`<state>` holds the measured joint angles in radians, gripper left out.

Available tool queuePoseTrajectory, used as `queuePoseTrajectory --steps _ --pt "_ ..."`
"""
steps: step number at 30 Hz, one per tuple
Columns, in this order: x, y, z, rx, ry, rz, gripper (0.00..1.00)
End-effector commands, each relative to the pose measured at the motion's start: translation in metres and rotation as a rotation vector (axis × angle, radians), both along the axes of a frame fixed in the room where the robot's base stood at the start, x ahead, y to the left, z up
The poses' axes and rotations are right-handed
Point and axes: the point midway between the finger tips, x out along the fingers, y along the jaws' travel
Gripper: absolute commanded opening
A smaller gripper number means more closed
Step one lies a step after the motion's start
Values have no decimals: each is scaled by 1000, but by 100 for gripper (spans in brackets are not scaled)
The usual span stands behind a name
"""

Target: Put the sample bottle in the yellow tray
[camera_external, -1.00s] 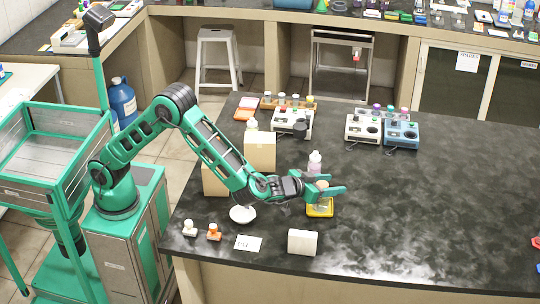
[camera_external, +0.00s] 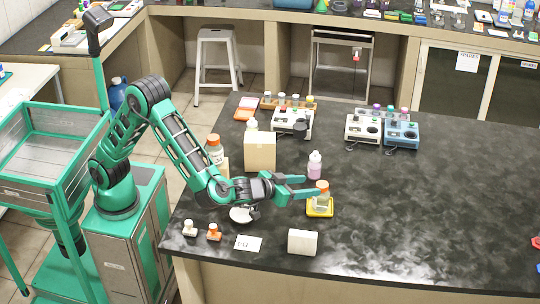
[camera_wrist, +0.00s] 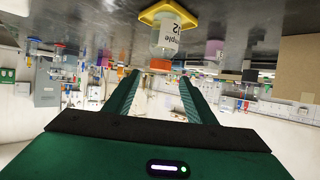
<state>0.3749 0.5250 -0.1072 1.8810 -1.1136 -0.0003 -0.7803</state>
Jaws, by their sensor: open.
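The sample bottle (camera_external: 321,200), clear with an orange cap and a white label, stands upright in the yellow tray (camera_external: 311,213). In the wrist view, which is upside down, the bottle (camera_wrist: 166,38) shows its label beyond my fingers, with the yellow tray (camera_wrist: 150,14) at its base. My gripper (camera_external: 310,186) is open and empty. Its fingers lie to the left of the bottle and point towards it. In the wrist view nothing is between the fingers, and the bottle appears past their tips.
A pink bottle (camera_external: 315,167) stands behind the tray. A cardboard box (camera_external: 260,153) and another orange-capped bottle (camera_external: 215,150) are near my arm. The bench to the right is clear.

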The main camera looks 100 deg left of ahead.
Motion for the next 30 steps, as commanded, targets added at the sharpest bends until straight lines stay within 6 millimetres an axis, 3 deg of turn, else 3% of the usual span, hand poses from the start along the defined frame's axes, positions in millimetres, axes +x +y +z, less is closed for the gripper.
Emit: queuePoseTrajectory --steps 8,11,14,23,30 --pt "-7 -2 1 -17 23 -8 50" --pt "-23 -6 1 -57 87 -36 50" --pt "-52 -16 -1 -113 194 -92 50" --pt "-176 -64 -7 -239 562 -371 50" --pt "-304 -98 -10 -255 844 -662 50"
